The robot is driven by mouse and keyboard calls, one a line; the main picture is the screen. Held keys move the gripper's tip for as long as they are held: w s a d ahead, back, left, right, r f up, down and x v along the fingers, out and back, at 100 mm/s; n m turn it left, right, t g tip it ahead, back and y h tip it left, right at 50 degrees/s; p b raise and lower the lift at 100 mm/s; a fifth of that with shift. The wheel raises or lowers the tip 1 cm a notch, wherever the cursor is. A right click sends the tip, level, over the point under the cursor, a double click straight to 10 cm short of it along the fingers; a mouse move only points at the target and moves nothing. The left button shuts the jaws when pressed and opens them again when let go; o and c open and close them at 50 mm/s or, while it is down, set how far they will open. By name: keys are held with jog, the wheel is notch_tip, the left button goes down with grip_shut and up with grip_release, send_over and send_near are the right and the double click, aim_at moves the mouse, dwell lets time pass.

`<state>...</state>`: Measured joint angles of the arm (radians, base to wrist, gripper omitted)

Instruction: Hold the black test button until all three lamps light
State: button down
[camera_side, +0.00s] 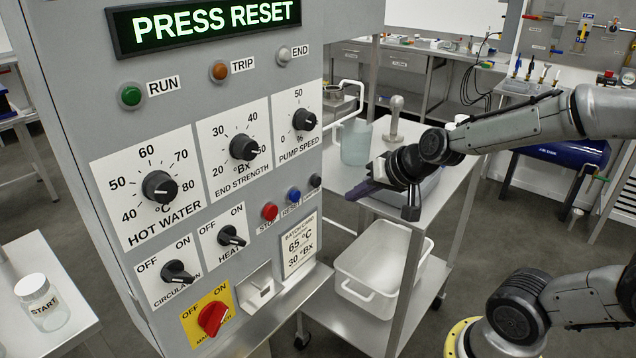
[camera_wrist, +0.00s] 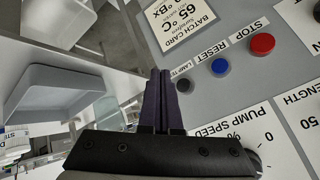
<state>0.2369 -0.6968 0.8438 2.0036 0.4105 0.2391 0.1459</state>
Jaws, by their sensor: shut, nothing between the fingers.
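The black test button (camera_side: 315,181) is at the right end of the row of buttons on the grey panel. In the wrist view the black button (camera_wrist: 183,85) is just right of my fingertips, by a "LAMP TEST" label. My gripper (camera_side: 352,193) is shut and empty, right of the button and seemingly apart from it; its fingers show in the wrist view (camera_wrist: 160,74). The three lamps are the green RUN lamp (camera_side: 131,95), the orange TRIP lamp (camera_side: 219,71) and the whitish END lamp (camera_side: 284,55). All three look dull, without a glow.
The blue RESET button (camera_side: 294,194) and red STOP button (camera_side: 270,211) sit beside the black one. A display (camera_side: 205,24) reads "PRESS RESET". A batch card (camera_side: 300,246) is below the buttons. A steel trolley (camera_side: 455,185) with a jug and tubs stands right of the panel.

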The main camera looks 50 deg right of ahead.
jog(key=shift+w, duration=2.85)
jog(key=shift+w, duration=0.1)
jog(key=shift+w, duration=0.35)
jog(key=shift+w, duration=0.4)
dwell(0.4)
jog(key=shift+s, duration=0.85)
jog(key=shift+s, duration=2.5)
